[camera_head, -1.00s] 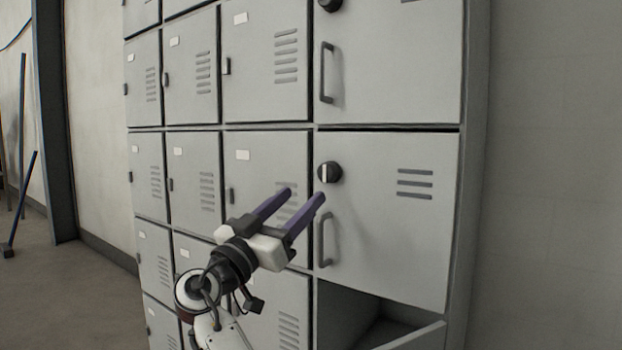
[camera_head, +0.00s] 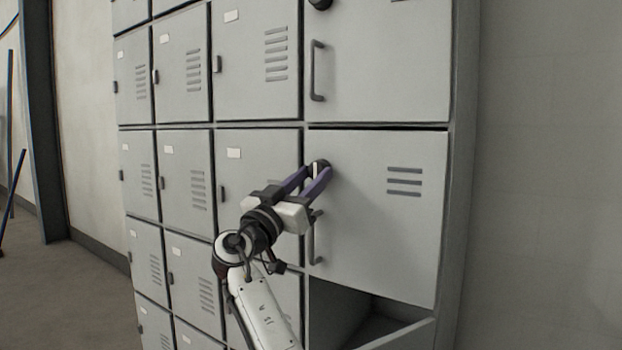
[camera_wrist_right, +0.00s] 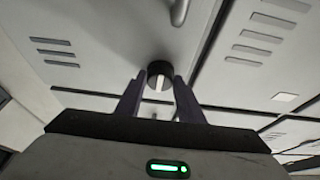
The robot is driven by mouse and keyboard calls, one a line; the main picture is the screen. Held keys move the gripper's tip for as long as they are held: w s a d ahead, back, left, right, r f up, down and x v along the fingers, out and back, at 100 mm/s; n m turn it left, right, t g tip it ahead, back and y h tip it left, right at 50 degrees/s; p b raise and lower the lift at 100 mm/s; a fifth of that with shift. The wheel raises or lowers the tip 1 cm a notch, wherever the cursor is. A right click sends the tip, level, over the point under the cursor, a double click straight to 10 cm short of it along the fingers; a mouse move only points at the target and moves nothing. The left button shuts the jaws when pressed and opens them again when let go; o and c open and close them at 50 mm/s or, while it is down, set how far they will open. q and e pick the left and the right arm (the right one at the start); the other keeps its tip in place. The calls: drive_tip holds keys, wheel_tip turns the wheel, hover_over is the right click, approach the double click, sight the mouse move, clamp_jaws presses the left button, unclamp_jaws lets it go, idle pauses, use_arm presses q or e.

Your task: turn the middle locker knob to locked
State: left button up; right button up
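The middle locker knob (camera_head: 319,167) is a round black knob with a white bar, on the upper left of the middle large door (camera_head: 390,230). My right gripper (camera_head: 316,172) is at the knob, its two purple fingers on either side of it and partly hiding it in the head view. In the right wrist view, the knob (camera_wrist_right: 160,72) lies between the fingertips, its white bar pointing along the fingers. The fingers are open; I cannot tell whether they touch the knob. My left gripper is not in view.
A vertical handle (camera_head: 316,238) sits just below the knob, close to my right gripper. Above is another large door (camera_head: 390,60) with its own handle. Below is an open compartment (camera_head: 350,312). Small lockers (camera_head: 255,75) fill the left side.

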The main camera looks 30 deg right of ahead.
drive_tip(key=c, duration=0.4)
drive_tip(key=shift+c, duration=0.2)
